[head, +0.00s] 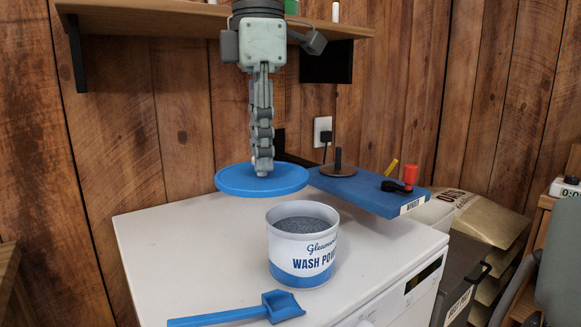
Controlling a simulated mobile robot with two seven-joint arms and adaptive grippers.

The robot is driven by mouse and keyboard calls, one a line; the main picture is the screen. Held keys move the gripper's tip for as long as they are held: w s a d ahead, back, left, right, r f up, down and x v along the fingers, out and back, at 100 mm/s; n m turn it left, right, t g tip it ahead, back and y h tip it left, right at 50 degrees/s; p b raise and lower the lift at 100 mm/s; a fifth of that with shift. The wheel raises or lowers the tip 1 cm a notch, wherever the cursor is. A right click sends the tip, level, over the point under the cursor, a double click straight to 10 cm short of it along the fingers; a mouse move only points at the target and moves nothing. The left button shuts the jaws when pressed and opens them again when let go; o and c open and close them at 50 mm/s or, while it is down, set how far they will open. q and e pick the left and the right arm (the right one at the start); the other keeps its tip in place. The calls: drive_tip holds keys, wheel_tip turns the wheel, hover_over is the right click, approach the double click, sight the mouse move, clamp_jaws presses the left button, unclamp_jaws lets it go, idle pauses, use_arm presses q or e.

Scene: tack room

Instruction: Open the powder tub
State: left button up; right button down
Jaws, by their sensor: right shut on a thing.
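The powder tub (303,262) is a white and blue can labelled "Wash Po…" standing upright on a white appliance top. Its mouth is uncovered and grey powder (304,217) shows inside. My right gripper (262,167) points down from the top of the view, shut on the round blue lid (235,181). The lid is roughly level, behind and left of the tub, apart from it; it looks raised above the top. The exact grip spot is hidden by the fingers. My left gripper is not in view.
A blue scoop (283,306) lies at the front of the white top (190,262). A blue board (365,193) with a disc and peg, a red cylinder (410,175) and a black item is behind right. A wooden shelf (150,17) is above. The left of the top is clear.

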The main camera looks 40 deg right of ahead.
sight(241, 179)
drive_tip(key=shift+a+r, duration=0.4)
drive_tip(key=shift+a, duration=0.25)
drive_tip(key=shift+a+r, duration=0.35)
drive_tip(key=shift+a, duration=0.25)
drive_tip(key=shift+a+r, duration=0.25)
drive_tip(key=shift+a, duration=0.05)
drive_tip(key=shift+a+r, duration=0.15)
drive_tip(key=shift+r, duration=0.05)
drive_tip(key=shift+r+p, duration=1.3)
drive_tip(key=shift+p, duration=0.15)
drive_tip(key=shift+r, duration=1.05)
